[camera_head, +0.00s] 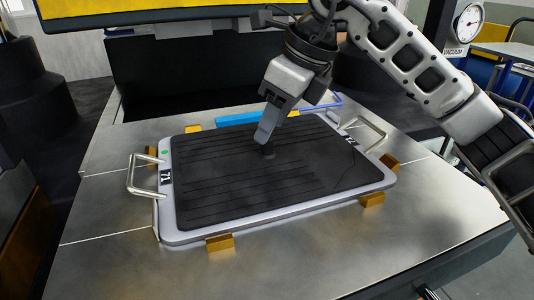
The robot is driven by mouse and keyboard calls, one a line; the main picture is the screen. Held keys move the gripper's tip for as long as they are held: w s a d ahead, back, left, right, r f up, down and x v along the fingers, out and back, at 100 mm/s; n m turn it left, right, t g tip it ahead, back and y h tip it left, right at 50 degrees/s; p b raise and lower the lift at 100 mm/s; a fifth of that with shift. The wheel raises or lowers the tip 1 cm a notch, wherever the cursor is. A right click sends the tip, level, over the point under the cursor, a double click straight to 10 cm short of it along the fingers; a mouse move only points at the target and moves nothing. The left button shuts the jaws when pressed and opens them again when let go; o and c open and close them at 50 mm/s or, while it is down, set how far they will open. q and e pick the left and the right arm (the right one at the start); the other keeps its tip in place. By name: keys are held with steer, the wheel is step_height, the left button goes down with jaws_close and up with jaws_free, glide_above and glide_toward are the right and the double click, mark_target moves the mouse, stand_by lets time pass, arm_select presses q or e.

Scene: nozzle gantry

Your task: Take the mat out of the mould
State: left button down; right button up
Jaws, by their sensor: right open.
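A black ribbed mat (235,190) lies flat inside the grey mould (290,210), a shallow tray with a "71" label on each short side and a metal handle at its left (132,177) and right (372,130) ends. My right gripper (268,140) comes down from above over the far middle part of the mat. My left gripper is not in the view.
The mould sits on a bare metal table (330,260) between several brass blocks (219,242). A blue bar (238,119) lies behind it. A dark opening under a yellow-framed machine is at the back. A vacuum gauge (470,22) is at the upper right. The table front is clear.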

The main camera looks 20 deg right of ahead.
mark_target(267, 147)
steer(key=x, duration=0.4)
steer(key=shift+w+d+f, duration=0.15)
steer(key=shift+d, duration=0.05)
jaws_close()
